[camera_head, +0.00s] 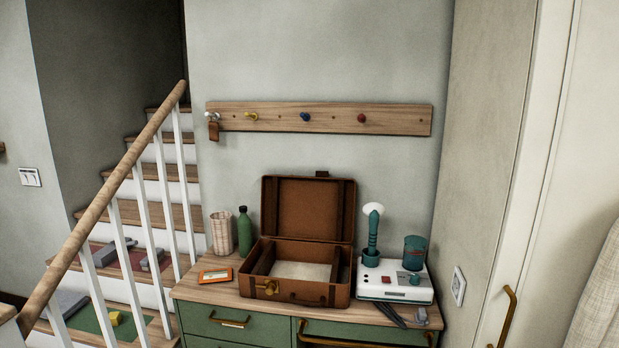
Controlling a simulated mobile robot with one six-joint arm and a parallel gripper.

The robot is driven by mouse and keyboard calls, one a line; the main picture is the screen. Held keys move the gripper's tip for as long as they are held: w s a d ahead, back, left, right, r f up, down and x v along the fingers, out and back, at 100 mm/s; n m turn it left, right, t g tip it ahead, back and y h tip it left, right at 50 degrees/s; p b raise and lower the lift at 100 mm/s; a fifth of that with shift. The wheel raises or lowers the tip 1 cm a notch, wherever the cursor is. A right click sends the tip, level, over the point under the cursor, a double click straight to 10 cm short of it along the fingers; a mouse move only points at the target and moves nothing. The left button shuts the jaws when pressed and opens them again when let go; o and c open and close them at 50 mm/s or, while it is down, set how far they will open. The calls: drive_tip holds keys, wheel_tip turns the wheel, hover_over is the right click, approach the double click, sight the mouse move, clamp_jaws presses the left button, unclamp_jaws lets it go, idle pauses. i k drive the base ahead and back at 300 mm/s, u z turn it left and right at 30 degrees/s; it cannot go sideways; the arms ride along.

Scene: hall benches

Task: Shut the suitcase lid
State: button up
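A brown suitcase (325,293) stands on the wooden top of a green cabinet. Its lid (308,208) is open and stands about upright at the back, leaning near the wall. The inside shows a pale bottom and looks empty of loose things. A brass-coloured latch (268,287) is on the front left of the case, and a dark handle shows on the front. A small dark tab is at the top edge of the lid. My gripper is not in view.
An orange box (215,275), a green bottle (245,231) and a woven cup (221,233) stand left of the suitcase. A white device (395,281) with a teal brush and a teal cup (413,252) stands close at its right. A peg rail (320,118) hangs above the lid.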

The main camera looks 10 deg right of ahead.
sight(321, 208)
drive_tip(key=i, duration=0.85)
drive_tip(key=z, duration=0.05)
